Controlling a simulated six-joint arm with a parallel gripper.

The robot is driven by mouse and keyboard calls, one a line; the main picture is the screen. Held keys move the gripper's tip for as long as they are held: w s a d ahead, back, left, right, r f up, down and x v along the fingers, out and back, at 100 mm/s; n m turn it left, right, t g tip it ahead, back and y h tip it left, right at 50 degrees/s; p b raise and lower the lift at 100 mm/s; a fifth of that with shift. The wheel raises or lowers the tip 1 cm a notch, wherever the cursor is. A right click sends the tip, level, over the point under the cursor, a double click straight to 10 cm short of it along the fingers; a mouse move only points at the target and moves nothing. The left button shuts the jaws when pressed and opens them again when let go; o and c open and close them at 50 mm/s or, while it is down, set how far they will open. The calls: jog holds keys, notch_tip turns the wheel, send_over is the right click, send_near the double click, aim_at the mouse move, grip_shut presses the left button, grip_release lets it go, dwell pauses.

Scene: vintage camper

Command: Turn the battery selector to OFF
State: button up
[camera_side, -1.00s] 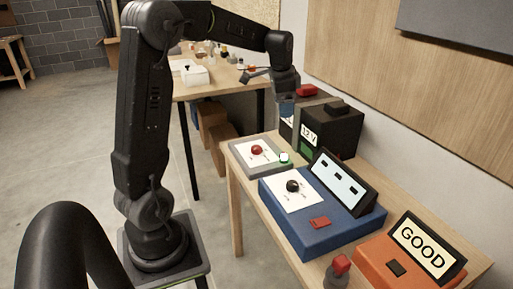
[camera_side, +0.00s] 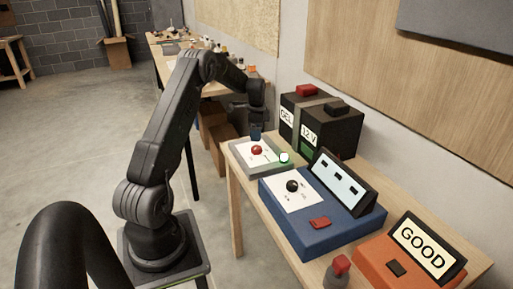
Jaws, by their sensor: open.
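A grey box with a white plate (camera_side: 244,155) sits on the near bench's far left corner and carries a red knob (camera_side: 257,150), which looks like the battery selector. Its markings are too small to read. My gripper (camera_side: 256,136) points down just behind the red knob, above the back of the grey box, and appears apart from the knob. It is open and holds nothing that I can see. A blue unit (camera_side: 315,232) with a black knob (camera_side: 292,186) on a white plate stands in front of the grey box.
A small green-white button (camera_side: 284,158) is on the grey box's right side. Two dark batteries marked GEL (camera_side: 288,117) and 12 V (camera_side: 331,136) stand behind it, by the wall. An orange tester showing GOOD (camera_side: 410,270) is at the near right. Another bench (camera_side: 172,58) stands behind.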

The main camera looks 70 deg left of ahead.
aim_at(256, 147)
notch_tip(256, 147, down, 7)
jog(key=shift+f, duration=0.1)
jog(key=shift+c, duration=0.4)
jog(key=c, duration=0.8)
jog(key=shift+c, duration=0.3)
